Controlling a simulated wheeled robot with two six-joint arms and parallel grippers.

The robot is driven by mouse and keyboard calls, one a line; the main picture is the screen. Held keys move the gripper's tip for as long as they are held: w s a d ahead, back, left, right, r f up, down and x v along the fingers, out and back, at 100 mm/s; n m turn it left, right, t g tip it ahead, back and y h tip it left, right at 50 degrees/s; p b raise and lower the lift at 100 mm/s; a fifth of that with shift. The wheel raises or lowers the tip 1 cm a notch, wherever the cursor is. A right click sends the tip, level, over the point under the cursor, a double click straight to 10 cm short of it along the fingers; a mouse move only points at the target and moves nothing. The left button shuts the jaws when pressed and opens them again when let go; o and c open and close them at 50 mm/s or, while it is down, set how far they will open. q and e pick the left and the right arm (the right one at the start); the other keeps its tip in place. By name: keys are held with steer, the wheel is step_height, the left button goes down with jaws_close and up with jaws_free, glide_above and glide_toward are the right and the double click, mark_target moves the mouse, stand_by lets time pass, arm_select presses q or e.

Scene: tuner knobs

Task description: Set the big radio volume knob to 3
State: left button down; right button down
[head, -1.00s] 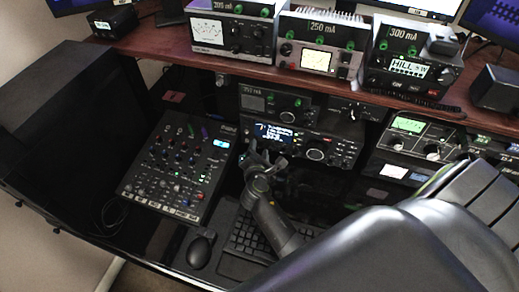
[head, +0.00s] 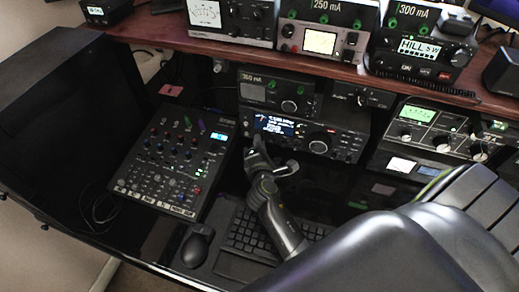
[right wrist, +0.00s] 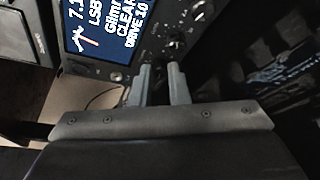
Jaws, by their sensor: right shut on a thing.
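The big radio (head: 345,147) is a black set with a blue-lit screen (head: 274,126), standing under the wooden shelf. A round tuning knob (head: 318,147) is on its front, right of the screen. My right gripper (head: 260,141) is at the lower left of the radio's front. In the right wrist view the radio's screen (right wrist: 105,22) shows turned on its side, and my right gripper (right wrist: 159,70) has its two fingertips against the panel beside it, shut on a small knob. The fingers mostly hide that knob, and its setting cannot be read. My left gripper is not in view.
A mixer (head: 175,160) with several knobs stands left of the radio. A keyboard (head: 262,235) and mouse (head: 196,248) lie in front. Another radio (head: 272,93) sits on top. A dark padded chair (head: 400,240) fills the lower right. Meters line the wooden shelf (head: 210,42).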

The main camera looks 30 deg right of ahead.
stand_by(0.3)
steer(key=c, duration=1.4)
jaws_free()
